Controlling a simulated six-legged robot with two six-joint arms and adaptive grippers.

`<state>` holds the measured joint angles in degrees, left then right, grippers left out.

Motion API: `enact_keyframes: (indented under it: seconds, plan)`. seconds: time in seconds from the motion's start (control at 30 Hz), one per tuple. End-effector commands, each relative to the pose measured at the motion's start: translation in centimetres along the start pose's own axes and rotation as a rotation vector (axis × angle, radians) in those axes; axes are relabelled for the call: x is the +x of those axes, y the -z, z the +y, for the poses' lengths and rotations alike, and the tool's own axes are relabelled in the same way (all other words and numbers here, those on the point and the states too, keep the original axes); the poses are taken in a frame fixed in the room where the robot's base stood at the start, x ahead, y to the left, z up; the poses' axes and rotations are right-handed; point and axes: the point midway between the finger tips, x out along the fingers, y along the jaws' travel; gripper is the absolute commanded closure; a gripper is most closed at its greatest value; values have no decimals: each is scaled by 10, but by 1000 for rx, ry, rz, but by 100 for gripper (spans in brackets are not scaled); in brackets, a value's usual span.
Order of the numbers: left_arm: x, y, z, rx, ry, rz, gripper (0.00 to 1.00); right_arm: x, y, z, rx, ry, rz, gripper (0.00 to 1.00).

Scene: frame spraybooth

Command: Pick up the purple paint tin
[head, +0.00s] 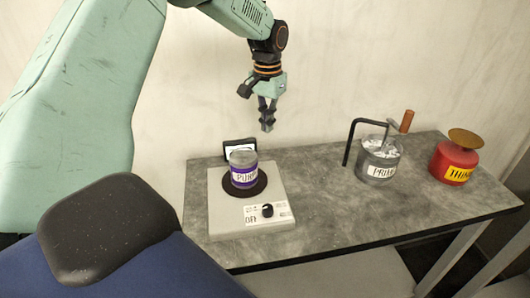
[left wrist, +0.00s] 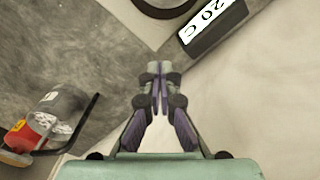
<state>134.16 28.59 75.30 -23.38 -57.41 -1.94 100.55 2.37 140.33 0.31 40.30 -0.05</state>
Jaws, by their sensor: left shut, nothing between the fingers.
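The purple paint tin (head: 243,169) is a small tin with a purple label and a grey lid. It stands upright on the dark round pad of a white scale (head: 221,214) at the left of the grey table in the head view. My left gripper (head: 267,126) is shut and empty, pointing down in the air, above and to the right of the tin and apart from it. In the left wrist view its fingertips (left wrist: 158,70) are together with nothing between them. The tin does not show in that view. My right gripper is not in view.
A grey tin labelled like primer (head: 378,171) with a bent black rod, and a red tin labelled thinner (head: 453,164), stand on the right of the grey table (head: 330,215). A small display (left wrist: 212,25) stands behind the scale. The table's middle is clear.

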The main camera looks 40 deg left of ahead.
Motion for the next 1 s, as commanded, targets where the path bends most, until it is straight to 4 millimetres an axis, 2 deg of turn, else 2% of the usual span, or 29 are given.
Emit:
enact_keyframes:
  seconds: [0.17, 0.57, 0.8, 1.0]
  plan:
    - [24, -5, -1, -2, -2, -4, 100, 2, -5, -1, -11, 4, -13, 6]
    - [100, -4, -1, -1, 0, -3, 100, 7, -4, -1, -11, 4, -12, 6]
    - [95, -28, -1, -2, -3, 0, 100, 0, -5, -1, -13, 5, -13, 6]
    - [95, -38, -1, -2, -1, 1, 100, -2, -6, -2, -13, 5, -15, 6]
